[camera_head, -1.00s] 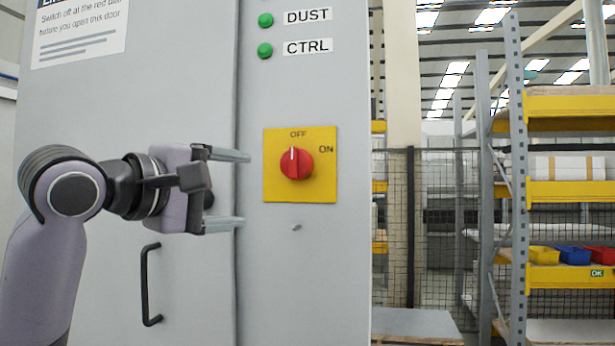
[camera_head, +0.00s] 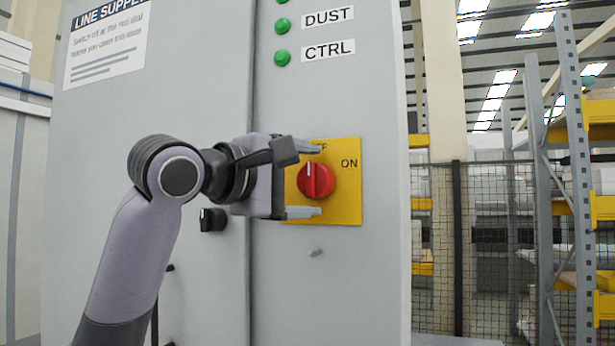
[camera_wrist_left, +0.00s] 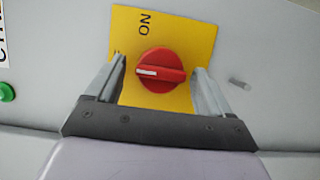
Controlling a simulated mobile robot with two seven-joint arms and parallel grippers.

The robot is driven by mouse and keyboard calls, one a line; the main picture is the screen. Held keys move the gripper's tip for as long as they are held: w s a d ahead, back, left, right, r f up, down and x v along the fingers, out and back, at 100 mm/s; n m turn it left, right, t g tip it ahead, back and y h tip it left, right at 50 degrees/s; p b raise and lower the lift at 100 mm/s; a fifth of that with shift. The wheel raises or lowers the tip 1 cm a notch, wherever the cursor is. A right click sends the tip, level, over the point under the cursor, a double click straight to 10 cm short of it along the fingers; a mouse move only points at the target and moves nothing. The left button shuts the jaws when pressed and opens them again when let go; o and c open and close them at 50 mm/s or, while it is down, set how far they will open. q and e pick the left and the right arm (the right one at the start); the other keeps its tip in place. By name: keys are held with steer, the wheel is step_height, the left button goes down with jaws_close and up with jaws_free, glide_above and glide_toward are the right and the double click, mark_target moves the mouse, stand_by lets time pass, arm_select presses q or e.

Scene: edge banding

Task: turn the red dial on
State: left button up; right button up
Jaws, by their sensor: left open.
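The red dial (camera_head: 316,180) sits on a yellow plate (camera_head: 346,208) on the front of a grey cabinet. Its white mark points up, toward the OFF label, which is partly hidden by a finger in the head view. The ON label is at the plate's upper right. My left gripper (camera_head: 304,180) is open, with one finger above the dial and one below. In the left wrist view the dial (camera_wrist_left: 161,70) lies between and beyond the open fingers (camera_wrist_left: 160,82), with a gap on each side. The right gripper is not in view.
A black knob (camera_head: 213,220) is on the cabinet (camera_head: 330,290) at the left of the dial. Green lights (camera_head: 282,57) are above, and a small grey stub (camera_head: 316,252) is below. A mesh fence (camera_head: 480,250) and shelving (camera_head: 570,180) stand at the right.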

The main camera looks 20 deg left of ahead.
arm_select(q)
steer(key=shift+w+d, duration=0.15)
steer(key=shift+w, duration=0.25)
